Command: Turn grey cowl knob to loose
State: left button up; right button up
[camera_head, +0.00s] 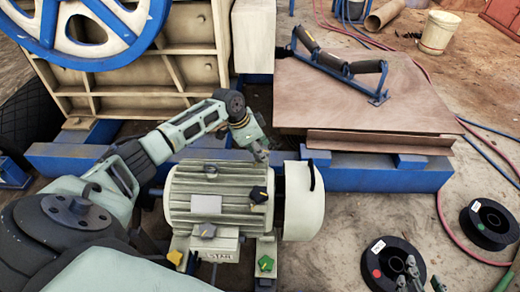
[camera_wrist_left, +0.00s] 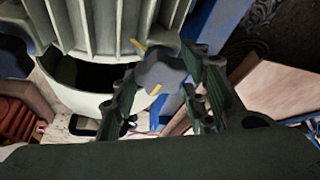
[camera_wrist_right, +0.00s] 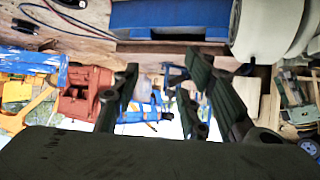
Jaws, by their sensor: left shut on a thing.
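The ribbed motor (camera_head: 225,200) stands in the middle of the head view, with its pale rounded cowl (camera_head: 303,203) at its right end. My left arm reaches over the motor, and my left gripper (camera_head: 262,154) is at its far side near the cowl. In the left wrist view, its fingers are on both sides of a grey knob (camera_wrist_left: 160,74) with yellow marks, beside the cowl (camera_wrist_left: 75,88). In the head view the gripper hides this knob. My right gripper (camera_head: 421,276) is low at the right; in its wrist view the fingers are apart and empty.
A dark knob (camera_head: 258,194), a grey knob (camera_head: 204,230), a yellow knob (camera_head: 175,257) and a green knob (camera_head: 264,264) sit on the motor's near side. The crusher (camera_head: 145,75) stands behind it. Black reels (camera_head: 392,264) and hoses lie on the ground at the right.

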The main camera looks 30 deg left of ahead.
pick_arm(q)
jog(key=shift+d+m, duration=0.15)
jog(key=shift+m, duration=0.45)
jog(key=shift+m+h, duration=0.3)
jog(key=shift+m, duration=0.1)
pick_arm(e)
jog(key=s+f+g, duration=0.1)
jog(key=s+d+f, duration=0.1)
jog(key=shift+s+f+g+h, duration=0.25)
jog(key=shift+s+g+h, duration=0.05)
jog(key=shift+g, duration=0.1)
pick_arm(q)
jog(key=o, duration=1.1)
jog(key=shift+d, duration=0.1)
pick_arm(e)
jog(key=shift+d, duration=0.1)
pick_arm(q)
jog(key=shift+a+r, duration=0.3)
jog(key=v, duration=1.1)
jog(key=shift+d+r, duration=0.1)
jog(key=shift+r, duration=0.1)
